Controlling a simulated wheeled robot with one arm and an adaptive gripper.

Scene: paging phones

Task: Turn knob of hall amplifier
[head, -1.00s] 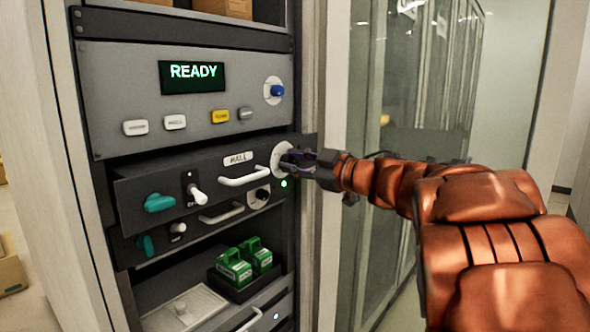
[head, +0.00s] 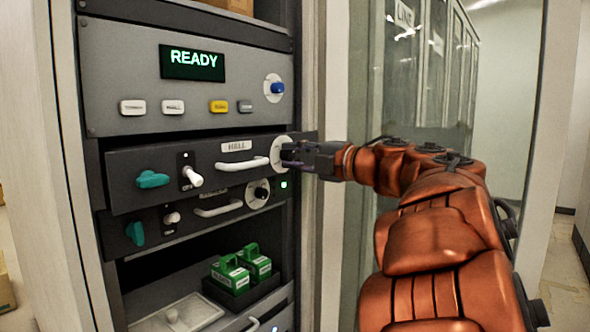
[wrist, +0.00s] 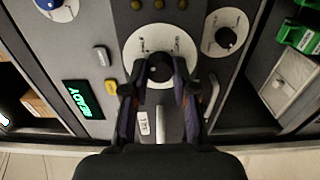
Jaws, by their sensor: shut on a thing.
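The hall amplifier (head: 225,168) is a dark drawer-like unit in the rack, with a HALL label, a teal knob, a white toggle and a white handle. Its round white dial (head: 279,147) is at the right end of its front. In the wrist view, the dial (wrist: 135,42) has a black knob (wrist: 159,68) at its centre. My gripper (head: 290,154) reaches in from the right at the dial. In the wrist view, my gripper (wrist: 160,75) has its two fingers on either side of the knob, shut on it. The knob is hidden by the gripper in the head view.
Above is a panel with a READY display (head: 192,63), several buttons and a blue knob (head: 277,88). Below is a similar unit with its own black knob (head: 261,193). Green blocks (head: 230,272) stand on a lower shelf. A glass door (head: 400,110) is at the right.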

